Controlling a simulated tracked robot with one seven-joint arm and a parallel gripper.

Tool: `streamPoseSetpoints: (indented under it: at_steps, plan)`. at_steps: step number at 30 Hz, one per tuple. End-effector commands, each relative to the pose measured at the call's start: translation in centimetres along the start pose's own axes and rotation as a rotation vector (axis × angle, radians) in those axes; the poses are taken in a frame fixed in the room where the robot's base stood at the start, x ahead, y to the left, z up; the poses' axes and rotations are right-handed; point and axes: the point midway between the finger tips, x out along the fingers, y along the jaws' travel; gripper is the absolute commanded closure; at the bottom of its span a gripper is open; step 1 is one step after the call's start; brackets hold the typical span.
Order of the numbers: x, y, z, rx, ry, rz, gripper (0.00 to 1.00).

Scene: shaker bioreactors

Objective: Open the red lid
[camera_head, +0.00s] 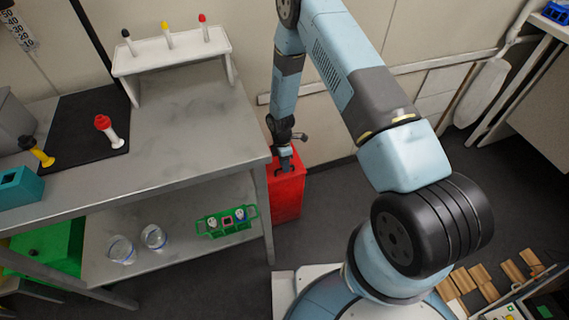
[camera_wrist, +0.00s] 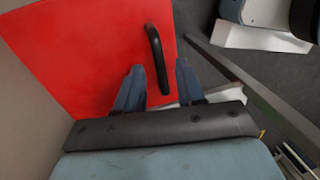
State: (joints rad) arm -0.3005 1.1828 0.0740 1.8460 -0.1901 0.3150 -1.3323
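The red lid (camera_wrist: 85,55) fills much of the wrist view, flat, with a black bar handle (camera_wrist: 155,50) near its right edge. In the head view the red box (camera_head: 288,200) stands on the floor beside the metal bench, its top partly hidden by my arm. The lid looks closed. My gripper (camera_wrist: 160,69) has its two fingers apart, and the handle appears in the gap between them. Whether the fingers touch it cannot be told. In the head view my gripper (camera_head: 285,163) is just over the box top.
The metal bench (camera_head: 190,140) is directly left of the box. Its lower shelf holds a green rack (camera_head: 228,221) and glass beakers (camera_head: 153,237). A white stand (camera_head: 170,55) with several coloured-top pipettes is on the bench. The wall is close behind; dark floor (camera_head: 335,195) is free to the right.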

Motion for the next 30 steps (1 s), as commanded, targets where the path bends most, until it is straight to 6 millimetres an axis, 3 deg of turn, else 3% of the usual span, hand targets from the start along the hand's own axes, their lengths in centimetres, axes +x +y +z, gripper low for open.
streamPoseSetpoints:
  at_steps: [4, 16, 30]
  plan:
    - [-0.02, 0.01, 0.0, 0.0, 0.0, 0.0, 0.62]
    - [-0.04, 0.03, 0.0, 0.001, 0.0, 0.0, 1.0]
    - [-0.09, 0.14, -0.01, 0.001, 0.001, 0.003, 1.0]
